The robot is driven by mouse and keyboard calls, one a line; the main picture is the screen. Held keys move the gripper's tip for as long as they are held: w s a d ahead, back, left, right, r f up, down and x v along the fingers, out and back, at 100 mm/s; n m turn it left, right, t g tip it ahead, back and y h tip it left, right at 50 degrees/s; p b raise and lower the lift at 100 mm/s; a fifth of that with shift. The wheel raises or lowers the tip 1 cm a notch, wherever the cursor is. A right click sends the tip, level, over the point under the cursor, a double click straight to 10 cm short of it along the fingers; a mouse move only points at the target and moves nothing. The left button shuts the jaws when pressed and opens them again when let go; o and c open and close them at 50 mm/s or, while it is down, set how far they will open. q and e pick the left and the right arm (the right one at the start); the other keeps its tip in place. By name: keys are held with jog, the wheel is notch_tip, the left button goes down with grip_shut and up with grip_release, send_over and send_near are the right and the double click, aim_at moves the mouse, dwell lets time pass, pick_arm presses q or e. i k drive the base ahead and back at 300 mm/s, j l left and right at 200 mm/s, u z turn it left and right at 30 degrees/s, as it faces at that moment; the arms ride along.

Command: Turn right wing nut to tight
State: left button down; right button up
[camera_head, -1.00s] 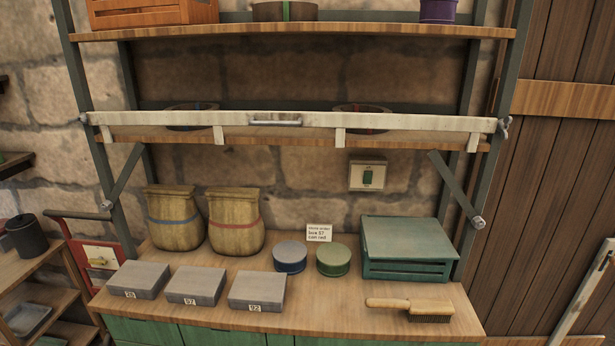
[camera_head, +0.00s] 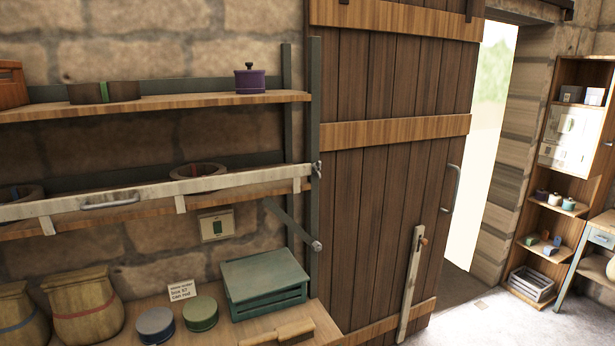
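The right wing nut (camera_head: 317,170) is a small grey piece at the right end of the pale guard bar (camera_head: 140,192), against the dark green rack post (camera_head: 314,120). It is too small to tell whether it is tight or loose. A round grey knob (camera_head: 317,246) sits lower, at the end of a slanted green brace (camera_head: 292,224). The left end of the bar is outside the picture. Neither of my grippers is in view.
A wooden workbench (camera_head: 318,318) holds a green crate (camera_head: 264,280), round tins (camera_head: 200,314) and sacks (camera_head: 85,303). A plank door (camera_head: 390,180) stands right of the rack, beside a bright opening. A bookcase (camera_head: 556,222) stands far right, with bare floor before it.

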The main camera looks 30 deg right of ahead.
aim_at(316, 168)
jog(key=l+z, duration=0.15)
jog(key=z, duration=0.3)
jog(key=i+l+z, duration=0.1)
jog(key=z, duration=0.35)
jog(key=l+z, duration=0.1)
jog(key=z, duration=0.3)
jog(key=i+z, duration=0.15)
jog(key=z, duration=0.3)
jog(key=i+l, duration=0.15)
jog(key=i, duration=0.15)
jog(key=z, duration=0.05)
